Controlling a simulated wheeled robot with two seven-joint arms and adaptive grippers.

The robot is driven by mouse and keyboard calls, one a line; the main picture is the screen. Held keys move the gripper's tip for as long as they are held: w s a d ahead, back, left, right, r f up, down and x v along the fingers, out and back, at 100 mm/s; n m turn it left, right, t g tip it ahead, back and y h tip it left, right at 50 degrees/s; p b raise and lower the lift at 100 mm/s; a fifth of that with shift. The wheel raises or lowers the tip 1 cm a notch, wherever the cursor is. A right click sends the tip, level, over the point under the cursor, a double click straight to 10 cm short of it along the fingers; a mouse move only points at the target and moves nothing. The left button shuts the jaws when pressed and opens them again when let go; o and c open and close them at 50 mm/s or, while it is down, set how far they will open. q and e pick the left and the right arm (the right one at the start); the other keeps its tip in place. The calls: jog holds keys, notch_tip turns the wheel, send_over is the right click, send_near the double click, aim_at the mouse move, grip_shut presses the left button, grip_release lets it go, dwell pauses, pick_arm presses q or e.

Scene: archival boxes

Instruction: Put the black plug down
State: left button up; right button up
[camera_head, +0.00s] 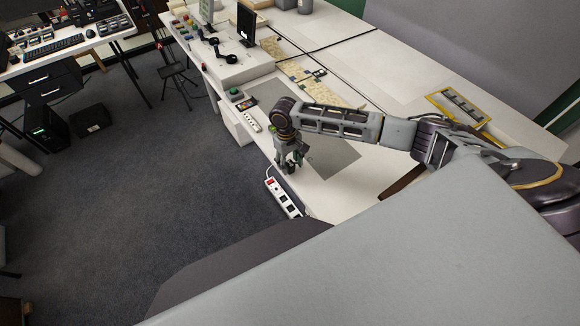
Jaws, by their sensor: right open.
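My right gripper (291,168) points down over the front edge of the long white table (330,195). It is open, and its fingers are small and dark in the picture. A white power strip (283,198) with a red switch and dark sockets lies just below the gripper in the picture, along the table's front edge. I cannot make out the black plug for certain; dark shapes at the fingertips and on the strip are too small to tell apart. My left gripper is not in view.
A second white strip (251,121) and a green-topped button box (235,94) are on the table. A grey mat (340,157) lies beside my right arm. A yellow frame (458,105) lies at the right. Carpeted floor (190,190) is open at left.

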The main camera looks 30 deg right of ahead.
aim_at(290, 163)
jog(key=shift+f, duration=0.7)
grip_shut()
jog(key=shift+r, duration=0.1)
jog(key=shift+r, duration=4.95)
